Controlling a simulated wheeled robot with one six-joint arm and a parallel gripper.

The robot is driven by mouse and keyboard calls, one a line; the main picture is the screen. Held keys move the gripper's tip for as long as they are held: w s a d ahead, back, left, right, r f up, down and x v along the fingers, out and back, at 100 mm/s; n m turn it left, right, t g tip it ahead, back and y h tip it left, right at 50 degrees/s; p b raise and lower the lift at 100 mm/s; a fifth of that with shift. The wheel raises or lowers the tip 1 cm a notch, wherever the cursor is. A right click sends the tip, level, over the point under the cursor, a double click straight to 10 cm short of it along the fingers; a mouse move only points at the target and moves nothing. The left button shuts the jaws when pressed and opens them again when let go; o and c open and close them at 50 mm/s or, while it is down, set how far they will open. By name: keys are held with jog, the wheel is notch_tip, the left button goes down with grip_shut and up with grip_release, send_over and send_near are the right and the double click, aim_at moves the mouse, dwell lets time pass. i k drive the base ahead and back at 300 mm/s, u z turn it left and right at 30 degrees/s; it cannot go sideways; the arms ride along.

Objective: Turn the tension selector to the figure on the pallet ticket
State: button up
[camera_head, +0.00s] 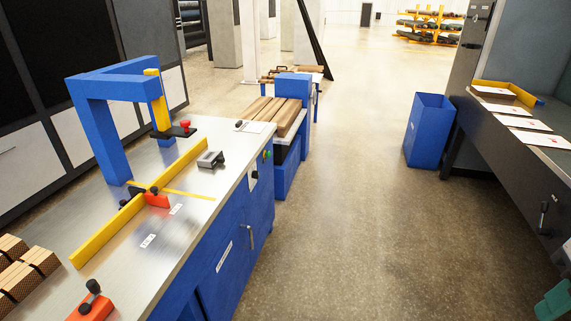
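I cannot make out the tension selector for certain. The blue machine (232,235) with a steel top stands on the left. Its front has a small white plate (252,179), a green button (267,154) and a handle below; any markings are too small to read. A white paper (258,127) lies at the far end of the top, with a small dark object beside it; I cannot tell whether it is the pallet ticket. My gripper is not in view.
A yellow fence (105,242) with red-orange stops crosses the steel top (185,262). A blue frame (98,115) rises from it. Stacked boards (272,112) lie beyond. A blue bin (428,130) and dark bench with papers (524,123) stand right. The floor between is clear.

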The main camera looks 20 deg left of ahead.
aim_at(255, 174)
jog(key=u, duration=0.15)
jog(key=i, duration=0.95)
jog(key=u, duration=0.95)
jog(key=i, duration=0.75)
jog(key=u, duration=0.6)
